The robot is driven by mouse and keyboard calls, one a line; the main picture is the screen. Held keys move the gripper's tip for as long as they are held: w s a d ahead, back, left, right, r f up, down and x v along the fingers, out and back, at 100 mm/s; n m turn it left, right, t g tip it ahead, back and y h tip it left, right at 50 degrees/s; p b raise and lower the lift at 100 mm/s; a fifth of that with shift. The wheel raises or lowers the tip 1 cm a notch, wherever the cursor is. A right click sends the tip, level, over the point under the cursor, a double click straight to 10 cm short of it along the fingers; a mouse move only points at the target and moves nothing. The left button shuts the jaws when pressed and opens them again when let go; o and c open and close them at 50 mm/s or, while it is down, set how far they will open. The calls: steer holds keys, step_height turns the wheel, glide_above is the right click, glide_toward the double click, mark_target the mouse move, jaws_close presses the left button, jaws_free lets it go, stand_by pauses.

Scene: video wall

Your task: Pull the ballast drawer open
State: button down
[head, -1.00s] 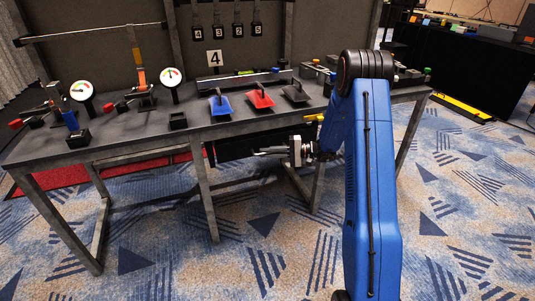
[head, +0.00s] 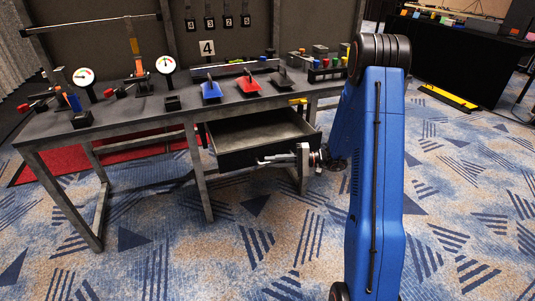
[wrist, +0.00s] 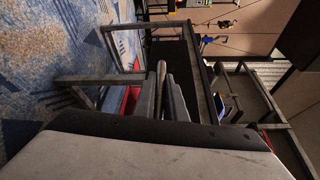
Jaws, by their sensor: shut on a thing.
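The ballast drawer (head: 243,133) is a dark box under the right half of the workbench, pulled well out, and its inside looks empty from here. Its black front panel (head: 236,159) faces me. My gripper (head: 262,160) is in front of this panel, reaching in from the right, and is shut on the drawer handle (head: 276,157), which the fingers mostly hide. In the wrist view my two fingers (wrist: 164,98) stand close together with a thin bar between them, alongside the dark drawer front.
The workbench (head: 140,112) carries red, blue and grey paddles, round gauges (head: 84,77) and clamps. Its metal legs (head: 198,175) stand close left of the drawer. Blue patterned carpet (head: 290,230) in front is clear. A black-draped table (head: 455,60) stands at the back right.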

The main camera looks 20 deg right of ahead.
steer(key=s, duration=0.7)
steer(key=shift+d, duration=0.15)
steer(key=c, duration=1.8)
jaws_free()
steer(key=shift+d, duration=0.1)
steer(key=v, duration=1.7)
steer(key=shift+s+d, duration=0.1)
steer(key=shift+r, duration=0.1)
